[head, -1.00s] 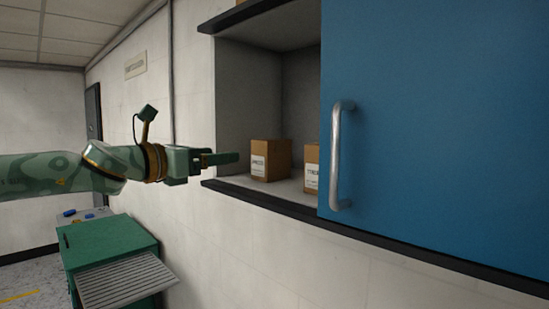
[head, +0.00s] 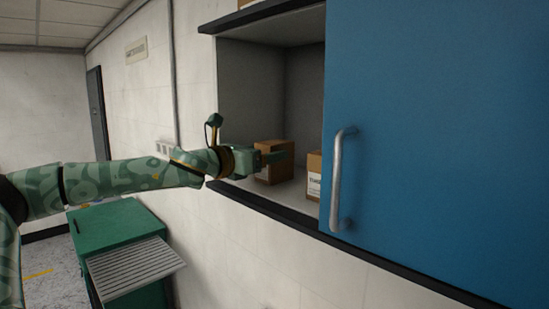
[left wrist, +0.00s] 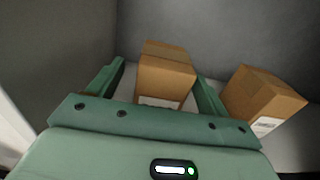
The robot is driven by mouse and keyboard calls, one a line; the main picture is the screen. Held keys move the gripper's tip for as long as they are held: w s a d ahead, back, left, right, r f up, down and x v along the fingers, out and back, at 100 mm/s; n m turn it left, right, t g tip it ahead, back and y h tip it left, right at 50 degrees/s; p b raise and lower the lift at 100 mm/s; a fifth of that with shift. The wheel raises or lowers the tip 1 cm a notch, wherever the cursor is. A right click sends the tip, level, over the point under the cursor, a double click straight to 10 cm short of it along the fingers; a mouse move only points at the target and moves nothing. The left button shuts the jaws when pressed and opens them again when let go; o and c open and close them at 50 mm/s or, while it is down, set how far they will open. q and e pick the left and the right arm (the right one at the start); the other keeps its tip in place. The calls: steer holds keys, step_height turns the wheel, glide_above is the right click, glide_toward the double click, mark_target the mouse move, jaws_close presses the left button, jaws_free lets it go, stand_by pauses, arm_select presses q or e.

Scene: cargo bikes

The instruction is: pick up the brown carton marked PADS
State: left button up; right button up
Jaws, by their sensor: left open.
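A brown carton (head: 276,176) stands on the cabinet shelf, partly covered by my left gripper (head: 280,158) in the head view. In the left wrist view this carton (left wrist: 166,74) sits between the fingers of my open left gripper (left wrist: 160,72), with gaps at its sides; I cannot tell whether either finger touches it. Its white label is mostly hidden, so I cannot read PADS on it. A second brown carton (head: 314,164) with a white label stands to its right; it also shows in the left wrist view (left wrist: 262,94), outside the right finger. My right gripper is out of view.
The blue cabinet door (head: 440,130) with a metal handle (head: 337,180) covers the right part of the cabinet. The shelf has a dark front edge (head: 265,208). A green cabinet (head: 115,235) with a slatted tray (head: 135,268) stands below on the left.

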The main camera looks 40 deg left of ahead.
arm_select(q)
steer(key=shift+w+d+r+b, duration=0.15)
steer(key=shift+w+b, duration=0.1)
steer(key=shift+w, duration=0.65)
steer(key=shift+w+d+f+b, duration=0.15)
steer(key=shift+w+b, duration=0.1)
steer(key=shift+w, duration=0.65)
steer(key=shift+s+r, duration=0.1)
steer(key=shift+r, duration=0.05)
steer(key=c, duration=1.1)
steer(key=shift+c, duration=0.5)
steer(key=shift+r, duration=0.15)
